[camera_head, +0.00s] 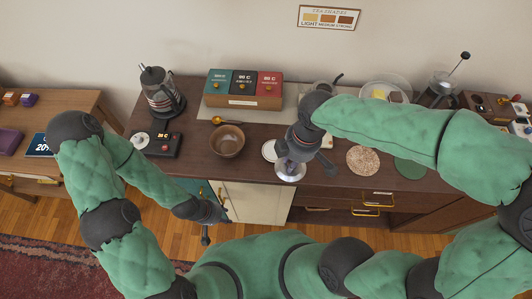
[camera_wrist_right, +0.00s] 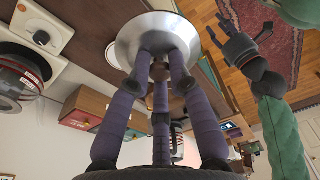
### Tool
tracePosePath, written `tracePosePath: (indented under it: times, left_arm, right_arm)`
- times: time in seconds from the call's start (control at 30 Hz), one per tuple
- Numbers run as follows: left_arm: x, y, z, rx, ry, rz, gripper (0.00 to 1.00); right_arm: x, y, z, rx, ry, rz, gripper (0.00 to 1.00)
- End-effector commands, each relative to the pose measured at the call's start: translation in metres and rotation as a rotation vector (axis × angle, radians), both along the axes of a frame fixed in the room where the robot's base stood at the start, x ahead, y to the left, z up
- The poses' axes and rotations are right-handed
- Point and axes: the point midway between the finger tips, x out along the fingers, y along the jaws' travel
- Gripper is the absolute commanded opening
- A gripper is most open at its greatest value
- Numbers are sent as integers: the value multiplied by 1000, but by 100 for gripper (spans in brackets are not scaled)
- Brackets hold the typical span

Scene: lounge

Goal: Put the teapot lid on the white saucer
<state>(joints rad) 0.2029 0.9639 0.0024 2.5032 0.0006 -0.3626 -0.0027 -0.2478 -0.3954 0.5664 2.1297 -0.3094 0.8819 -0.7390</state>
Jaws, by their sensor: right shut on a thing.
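The teapot lid (camera_head: 289,174) is a shiny silver disc, held just in front of the counter's middle. My right gripper (camera_head: 292,158) is shut on its knob, above the lid. In the right wrist view, the lid (camera_wrist_right: 158,32) shows beyond the closed fingers (camera_wrist_right: 161,75). The white saucer (camera_head: 267,151) lies on the counter just behind and left of the lid; my right gripper hides part of it. The lid appears apart from it. My left gripper (camera_head: 210,222) is open and empty, low in front of the cabinet.
A brown bowl (camera_head: 227,147) stands left of the saucer. A round cork mat (camera_head: 363,160) and a green mat (camera_head: 409,168) lie to the right. Tea boxes (camera_head: 243,101) stand behind, a kettle (camera_head: 162,103) at the back left, and a French press (camera_head: 437,98) at the back right.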

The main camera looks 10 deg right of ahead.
Motion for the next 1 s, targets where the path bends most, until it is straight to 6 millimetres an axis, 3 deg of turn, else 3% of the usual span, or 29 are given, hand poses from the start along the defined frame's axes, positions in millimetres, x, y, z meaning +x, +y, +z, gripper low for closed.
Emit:
tracePosePath:
  times: [0.17, 0.5, 0.7, 1.0]
  left_arm:
    - [0, 0, -7, 0, 0, -1, 40]
    - [0, 0, -20, 0, 0, -1, 40]
    - [0, 0, -30, 0, 0, 0, 40]
    - [0, 0, -34, 0, 0, 0, 40]
  right_arm:
    - [21, 2, -13, 0, 3, 4, 0]
    - [91, 7, -45, 0, 3, 2, 0]
    - [116, 9, -78, 0, 3, 3, 0]
    - [132, 10, -94, 0, 1, 3, 0]
